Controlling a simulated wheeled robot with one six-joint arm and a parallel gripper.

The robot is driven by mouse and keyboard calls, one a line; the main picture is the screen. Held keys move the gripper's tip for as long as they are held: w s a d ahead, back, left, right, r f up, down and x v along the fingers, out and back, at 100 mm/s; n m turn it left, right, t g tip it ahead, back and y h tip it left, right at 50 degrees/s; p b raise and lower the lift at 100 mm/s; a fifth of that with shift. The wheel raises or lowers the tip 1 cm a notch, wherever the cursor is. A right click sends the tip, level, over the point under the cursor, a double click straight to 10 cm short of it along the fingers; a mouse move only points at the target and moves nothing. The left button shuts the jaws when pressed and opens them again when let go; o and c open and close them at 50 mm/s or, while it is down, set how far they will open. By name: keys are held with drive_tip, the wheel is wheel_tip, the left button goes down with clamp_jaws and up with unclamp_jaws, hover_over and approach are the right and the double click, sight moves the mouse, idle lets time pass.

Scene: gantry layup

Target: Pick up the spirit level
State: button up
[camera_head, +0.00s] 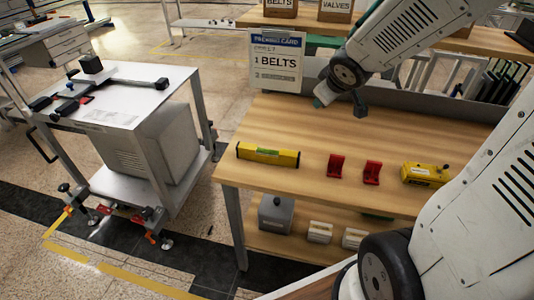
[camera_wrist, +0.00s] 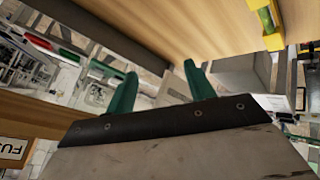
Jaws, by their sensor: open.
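The yellow spirit level (camera_head: 268,154) with dark ends and a green middle lies flat near the left front edge of the wooden table (camera_head: 310,125). Part of it also shows at the top right of the wrist view (camera_wrist: 269,20). My gripper (camera_head: 324,94) is above the back of the table, apart from the level and up to its right in the head view. In the wrist view its two green fingers (camera_wrist: 160,88) stand apart with nothing between them.
Two red holders (camera_head: 336,166) and a yellow tool (camera_head: 425,174) lie to the level's right. A "BELTS" card (camera_head: 276,62) stands at the back left. A grey panel (camera_head: 430,103) runs along the back edge. Boxes (camera_head: 320,232) sit on the lower shelf. A white cart (camera_head: 130,85) stands left.

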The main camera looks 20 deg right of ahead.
drive_tip(key=w+a+f+n+t+y, duration=0.1)
drive_tip(key=w+a+f+n+y, duration=0.15)
drive_tip(key=w+f+y, duration=0.35)
drive_tip(key=n+g+y, duration=0.2)
drive_tip(key=n+y, duration=0.2)
drive_tip(key=y, duration=0.2)
approach(269, 149)
drive_tip(key=shift+w+a+f, duration=0.25)
drive_tip(key=shift+w+f, duration=0.15)
drive_tip(key=shift+w, duration=0.1)
drive_tip(key=shift+w+a+f, duration=0.2)
drive_tip(key=shift+w+f, duration=0.15)
drive_tip(key=shift+w, duration=0.1)
drive_tip(key=shift+s+a+f+y, duration=0.15)
drive_tip(key=shift+a+y, duration=0.15)
drive_tip(key=shift+y, duration=0.1)
drive_tip(key=x, duration=0.7)
drive_tip(key=shift+a+f, duration=0.2)
drive_tip(key=shift+a, duration=0.1)
clamp_jaws()
